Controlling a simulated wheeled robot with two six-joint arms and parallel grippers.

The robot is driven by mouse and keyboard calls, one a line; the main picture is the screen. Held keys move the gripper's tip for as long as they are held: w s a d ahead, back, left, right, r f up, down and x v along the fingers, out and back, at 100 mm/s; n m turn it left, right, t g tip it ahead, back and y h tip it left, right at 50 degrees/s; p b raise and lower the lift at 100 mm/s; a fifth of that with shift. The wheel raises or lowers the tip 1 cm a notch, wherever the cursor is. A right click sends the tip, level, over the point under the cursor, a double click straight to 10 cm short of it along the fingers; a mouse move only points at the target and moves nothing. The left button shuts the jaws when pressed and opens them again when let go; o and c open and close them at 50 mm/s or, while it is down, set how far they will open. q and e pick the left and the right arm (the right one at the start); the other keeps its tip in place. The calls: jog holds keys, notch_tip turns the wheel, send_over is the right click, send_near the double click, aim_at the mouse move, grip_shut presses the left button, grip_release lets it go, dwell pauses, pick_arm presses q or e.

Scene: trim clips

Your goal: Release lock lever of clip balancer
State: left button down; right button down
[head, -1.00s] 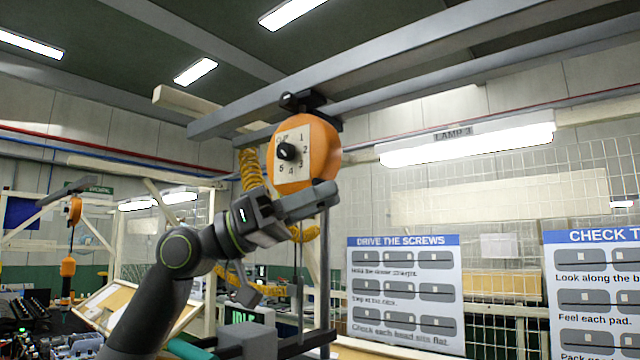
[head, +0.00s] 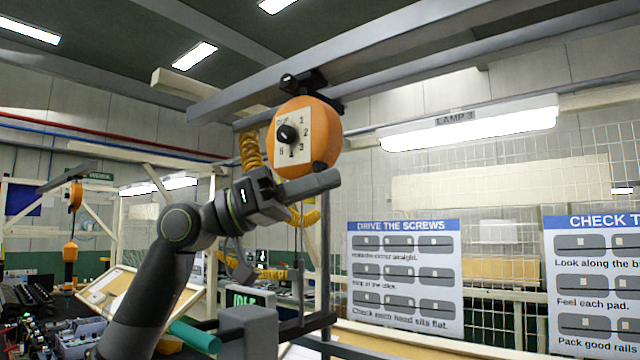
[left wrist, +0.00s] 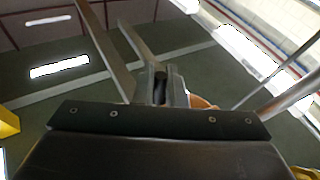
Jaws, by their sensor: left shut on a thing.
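The clip balancer (head: 327,128) is an orange round housing with a white numbered dial plate and black knob (head: 287,134), hanging under a grey overhead beam. A small dark part, likely the lock lever (head: 320,167), shows at its lower right edge. My left gripper (head: 325,181) is just below the housing, its fingers pointing right, at that dark part. In the left wrist view the jaws (left wrist: 160,88) are close together around a dark piece, with a bit of the orange housing (left wrist: 203,102) behind. The jaws hide most of the held part. My right gripper is not in view.
A coiled yellow hose (head: 250,150) hangs left of the balancer. A grey upright post (head: 325,250) stands below it. Two instruction boards (head: 405,280) and a wire mesh fence are at the right. Parts and a second orange balancer (head: 75,197) are at the left.

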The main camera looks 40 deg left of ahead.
pick_arm(q)
jog(key=shift+a+m+g+y, duration=0.15)
jog(key=shift+m+g+y, duration=0.15)
jog(key=shift+m+g, duration=0.1)
jog(key=c, duration=1.5)
grip_release()
jog(key=shift+c, duration=0.2)
jog(key=b+v, duration=1)
jog(key=v, duration=0.7)
jog(key=shift+a+f, duration=0.15)
